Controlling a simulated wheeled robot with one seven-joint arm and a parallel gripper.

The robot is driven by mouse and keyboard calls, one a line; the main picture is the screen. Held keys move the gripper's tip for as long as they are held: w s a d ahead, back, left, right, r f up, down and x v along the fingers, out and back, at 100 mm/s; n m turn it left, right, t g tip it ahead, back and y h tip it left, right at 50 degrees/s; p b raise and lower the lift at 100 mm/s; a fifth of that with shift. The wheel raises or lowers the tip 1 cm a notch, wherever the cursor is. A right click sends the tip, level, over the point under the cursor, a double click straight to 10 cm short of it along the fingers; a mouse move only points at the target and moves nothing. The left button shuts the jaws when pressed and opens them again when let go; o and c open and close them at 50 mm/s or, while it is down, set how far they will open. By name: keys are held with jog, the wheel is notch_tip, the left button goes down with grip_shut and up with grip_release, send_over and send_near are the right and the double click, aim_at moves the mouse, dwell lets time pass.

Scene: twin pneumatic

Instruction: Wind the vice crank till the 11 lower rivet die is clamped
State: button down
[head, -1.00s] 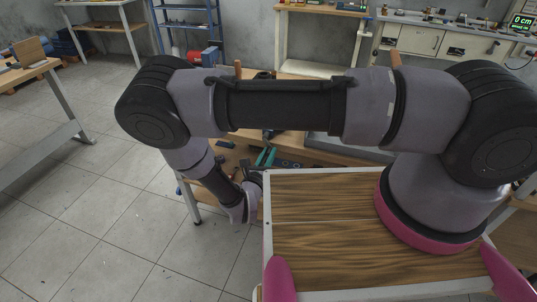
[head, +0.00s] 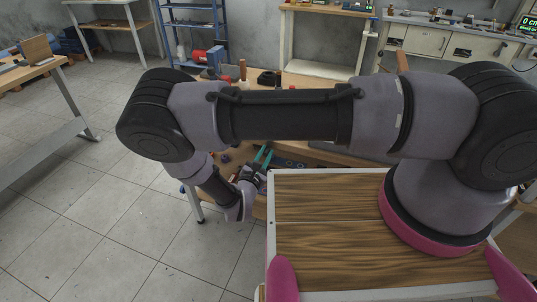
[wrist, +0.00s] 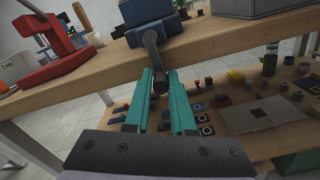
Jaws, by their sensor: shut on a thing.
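In the wrist view, the blue vice (wrist: 148,12) sits at the bench edge with its grey crank arm (wrist: 151,44) hanging down from it. The crank's dark grip (wrist: 159,80) is between the teal fingers of my gripper (wrist: 160,74), which is shut on it. In the head view, my gripper (head: 263,154) shows small below my arm, at the bench's near edge; the vice is not clear there. I cannot make out the 11 lower rivet die or the gap between the vice jaws.
A red press-like tool (wrist: 62,55) stands left of the vice on the wooden bench top (wrist: 215,42). A lower shelf (wrist: 235,118) holds several small parts. Open tiled floor (head: 90,210) lies at the left in the head view.

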notch_tip(320, 180, up, 7)
jog(key=a+m, duration=0.3)
jog(key=m, duration=2.3)
jog(key=shift+w, duration=0.45)
jog(key=shift+d+m, duration=0.1)
jog(key=shift+m, duration=0.3)
jog(key=c, duration=0.8)
grip_release()
jog(key=shift+r, duration=0.1)
